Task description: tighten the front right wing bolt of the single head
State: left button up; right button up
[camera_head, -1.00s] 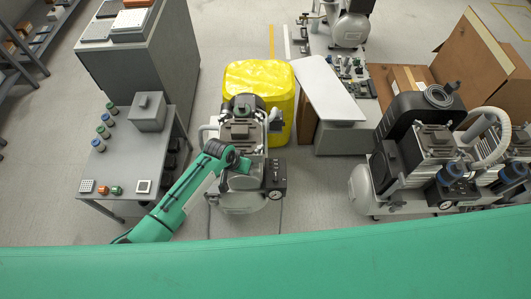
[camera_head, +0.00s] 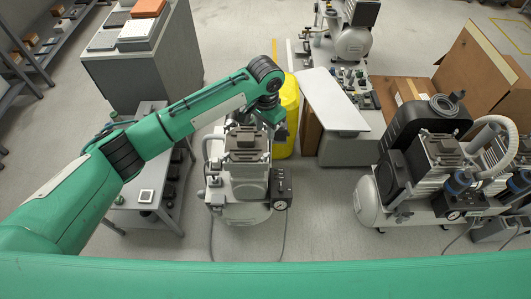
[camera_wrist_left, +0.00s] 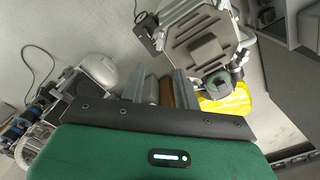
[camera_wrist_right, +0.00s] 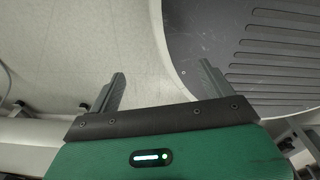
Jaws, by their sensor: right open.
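The single-head compressor (camera_head: 240,185) stands on the floor in the middle of the head view, its finned grey head (camera_head: 245,142) on top. In the left wrist view that head (camera_wrist_left: 203,42) shows from above at the upper right. I cannot make out the front right wing bolt. My left gripper (camera_wrist_left: 160,85) is at the head's far right side in the head view, partly hidden by its wrist. Its fingers stand some way apart with grey and brown between them; I cannot tell if anything is held. My right gripper (camera_wrist_right: 160,88) is open and empty.
A yellow covered bin (camera_head: 288,115) is behind the compressor. A white panel (camera_head: 330,98) is to the right of it. A larger compressor (camera_head: 425,170) stands at the right. A grey side table (camera_head: 125,215) is at the left, partly hidden by my left arm. Floor is bare between the compressors.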

aim_at(265, 155)
pick_arm(q)
notch_tip(265, 155, down, 13)
jog(key=shift+r+p, duration=0.1)
jog(key=shift+p, duration=0.75)
jog(key=shift+f, duration=0.35)
grip_shut()
